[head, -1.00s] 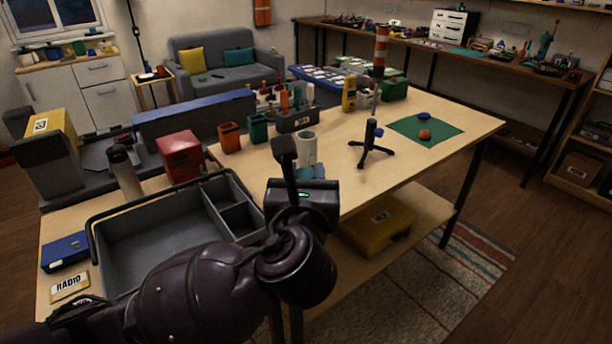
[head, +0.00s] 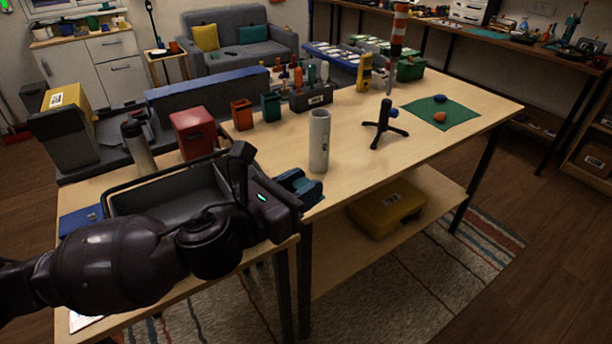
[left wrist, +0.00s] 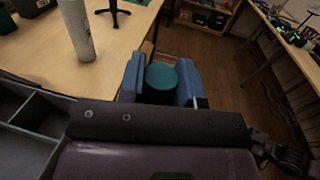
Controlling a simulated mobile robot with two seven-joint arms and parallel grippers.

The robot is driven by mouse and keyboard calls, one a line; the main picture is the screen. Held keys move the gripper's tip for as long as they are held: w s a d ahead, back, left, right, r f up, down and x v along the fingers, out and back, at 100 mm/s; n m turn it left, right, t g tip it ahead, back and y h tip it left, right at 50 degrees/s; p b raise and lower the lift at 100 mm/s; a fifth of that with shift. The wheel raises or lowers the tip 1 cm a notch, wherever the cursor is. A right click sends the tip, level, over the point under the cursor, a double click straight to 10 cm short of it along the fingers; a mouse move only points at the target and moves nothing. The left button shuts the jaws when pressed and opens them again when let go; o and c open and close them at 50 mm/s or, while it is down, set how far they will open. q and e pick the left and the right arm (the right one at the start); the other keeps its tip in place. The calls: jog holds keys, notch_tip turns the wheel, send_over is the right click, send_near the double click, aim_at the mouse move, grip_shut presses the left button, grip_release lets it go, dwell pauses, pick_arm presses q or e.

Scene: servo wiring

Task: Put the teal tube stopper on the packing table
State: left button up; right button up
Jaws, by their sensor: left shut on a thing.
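My left gripper (head: 302,188) is shut on the teal tube stopper. In the left wrist view the stopper (left wrist: 161,78) is a short teal cylinder between the two blue fingers (left wrist: 160,84). The gripper is close to the front edge of the light wooden table (head: 350,150), near the white tube (head: 319,140). The tube stands upright, apart from the gripper, and also shows in the left wrist view (left wrist: 76,30). In the head view the stopper is mostly hidden by the fingers. My right gripper is not in view.
A grey divided tray (head: 165,195) lies left, partly behind my arm. A black tripod stand (head: 383,125) and a green mat (head: 455,112) are farther right. Red (head: 193,133), orange (head: 242,114) and teal (head: 271,106) containers stand behind. Tabletop between tube and tripod is clear.

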pick_arm(q)
jog(key=f+m+g+h, duration=0.1)
jog(key=a+f+m+g+h, duration=0.1)
jog(key=g, duration=0.1)
jog(key=m+g+h, duration=0.2)
jog(key=shift+s+a+f, duration=0.2)
jog(key=shift+s+f, duration=0.15)
jog(key=shift+f, duration=0.05)
jog(key=shift+s+a+f+m+g+h, duration=0.25)
jog(key=shift+f+m+g, duration=0.2)
jog(key=shift+m+g, duration=0.5)
jog(key=shift+s+a+f+m+g+h, duration=0.15)
jog(key=shift+f+m+g+h, duration=0.3)
jog(key=shift+g, duration=0.95)
jog(key=shift+s+a+f+m+g+h, duration=0.1)
jog(key=shift+a+f+m+g+h, duration=0.3)
jog(key=shift+m+g, duration=0.65)
jog(key=shift+d+f, duration=0.1)
jog(key=w+a+r+n+t+y, duration=0.4)
jog(key=w+a+n+t+y, duration=0.25)
jog(key=n+t+y, duration=0.6)
jog(key=s+a+f+n+t+y, duration=0.4)
jog(key=s+a+f+n+y, duration=0.1)
jog(key=s+a+f, duration=0.3)
jog(key=shift+a+f+y, duration=0.4)
jog(key=shift+f+y, duration=0.05)
jog(key=shift+f, duration=0.35)
